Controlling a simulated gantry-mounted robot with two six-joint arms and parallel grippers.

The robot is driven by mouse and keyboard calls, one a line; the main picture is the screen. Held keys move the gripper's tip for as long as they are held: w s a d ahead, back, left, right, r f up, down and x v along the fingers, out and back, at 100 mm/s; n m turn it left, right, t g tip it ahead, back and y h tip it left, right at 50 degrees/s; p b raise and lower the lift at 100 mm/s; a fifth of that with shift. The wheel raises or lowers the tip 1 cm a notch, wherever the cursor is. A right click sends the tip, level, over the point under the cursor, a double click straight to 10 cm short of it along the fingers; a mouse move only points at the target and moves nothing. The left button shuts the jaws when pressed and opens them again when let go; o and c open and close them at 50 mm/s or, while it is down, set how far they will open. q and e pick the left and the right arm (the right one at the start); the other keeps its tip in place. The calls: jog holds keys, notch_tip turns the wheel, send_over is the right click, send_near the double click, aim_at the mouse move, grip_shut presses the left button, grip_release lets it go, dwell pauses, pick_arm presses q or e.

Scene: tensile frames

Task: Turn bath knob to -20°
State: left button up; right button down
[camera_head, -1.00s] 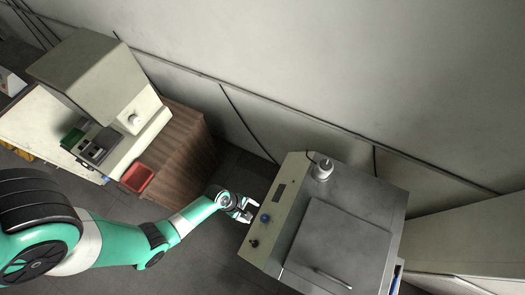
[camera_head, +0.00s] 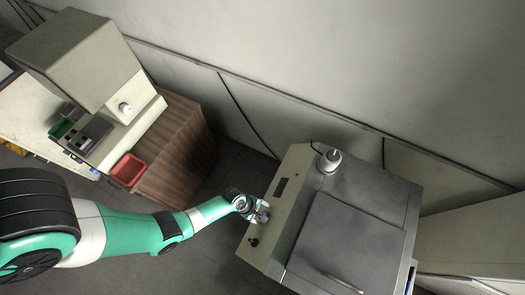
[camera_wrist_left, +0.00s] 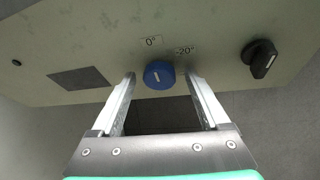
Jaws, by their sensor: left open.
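The blue bath knob (camera_wrist_left: 159,75) is on the sloped front panel (camera_wrist_left: 215,30) of the bath unit. Its white mark looks roughly in line with the "0°" label (camera_wrist_left: 151,41); a "-20°" label (camera_wrist_left: 184,50) is to the right of it. My left gripper (camera_wrist_left: 161,78) is open, with one finger on each side of the knob. I cannot tell whether either finger touches it. In the head view my left gripper (camera_head: 262,211) is at the panel and mostly covers the knob. My right gripper is not in view.
A black switch knob (camera_wrist_left: 259,58) is right of the blue knob, and a dark display (camera_wrist_left: 80,78) is left of it. The bath lid (camera_head: 345,245) is closed. A white cylindrical device (camera_head: 330,161) stands on top. A red tray (camera_head: 128,171) is on the wooden cabinet at left.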

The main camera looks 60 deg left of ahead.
pick_arm(q)
grip_shut()
dwell(0.3)
